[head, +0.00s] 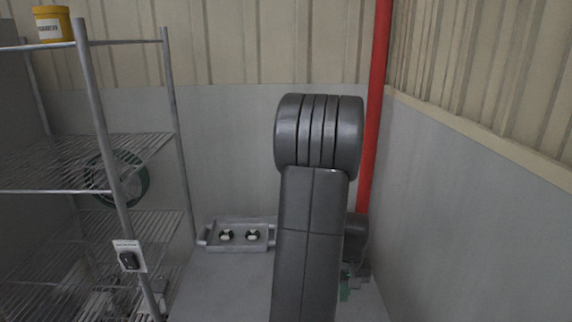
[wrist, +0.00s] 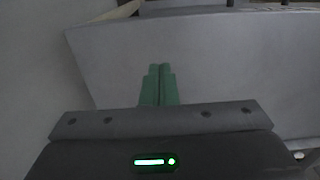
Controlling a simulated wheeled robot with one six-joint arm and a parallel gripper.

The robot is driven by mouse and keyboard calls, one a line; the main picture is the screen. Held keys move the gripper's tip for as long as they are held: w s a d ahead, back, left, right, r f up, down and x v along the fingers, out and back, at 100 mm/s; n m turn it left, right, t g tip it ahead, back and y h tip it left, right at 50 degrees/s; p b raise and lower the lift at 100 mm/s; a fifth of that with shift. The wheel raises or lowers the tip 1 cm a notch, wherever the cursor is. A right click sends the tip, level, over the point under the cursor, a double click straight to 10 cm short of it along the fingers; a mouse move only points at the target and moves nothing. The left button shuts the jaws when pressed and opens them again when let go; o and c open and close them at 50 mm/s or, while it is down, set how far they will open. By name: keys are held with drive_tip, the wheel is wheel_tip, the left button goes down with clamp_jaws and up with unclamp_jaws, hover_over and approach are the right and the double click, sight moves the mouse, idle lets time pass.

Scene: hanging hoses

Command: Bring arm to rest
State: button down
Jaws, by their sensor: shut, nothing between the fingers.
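My gripper (wrist: 160,72) shows in the wrist view with its two green fingers together and nothing between them. In the head view my arm stands folded in the middle, and a small green part of the gripper (head: 345,287) shows low behind it, mostly hidden by the arm. In the wrist view a plain grey surface lies beyond the fingertips; I cannot tell how far off it is.
A wire shelf rack (head: 100,135) stands at the left, with a yellow tub (head: 52,24) on top and a coiled hose (head: 130,182) behind it. A grey tray (head: 240,247) holds two small round items. A red pipe (head: 376,100) runs up the corner. Walls close in at the back and right.

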drive_tip(key=shift+r, duration=2.55)
